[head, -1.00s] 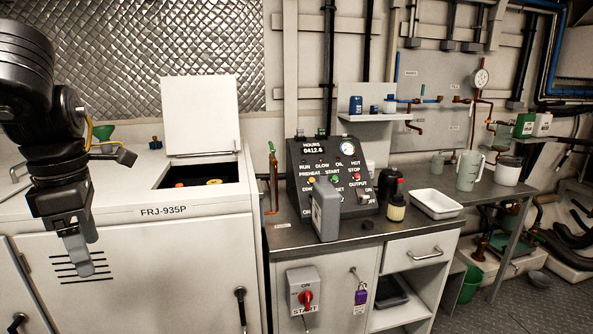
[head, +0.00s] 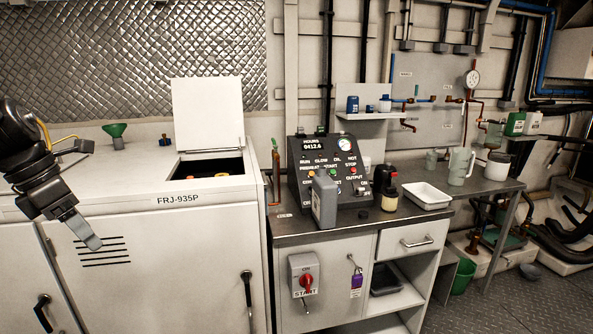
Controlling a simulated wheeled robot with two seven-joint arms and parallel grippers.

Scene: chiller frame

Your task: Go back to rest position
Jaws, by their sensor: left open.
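My left gripper (head: 86,233) is in the head view at the left, in front of the white cabinet (head: 160,265) marked FRJ-935P. It points down and to the right, near the dark vent slots. It is open and I see nothing held in it. My left arm comes in from the left edge. My right gripper is not in view.
The cabinet's top hatch lid (head: 208,114) stands open over a dark opening. A control panel (head: 328,165), a grey jug (head: 324,198) and a white tray (head: 427,196) are on the counter (head: 300,229).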

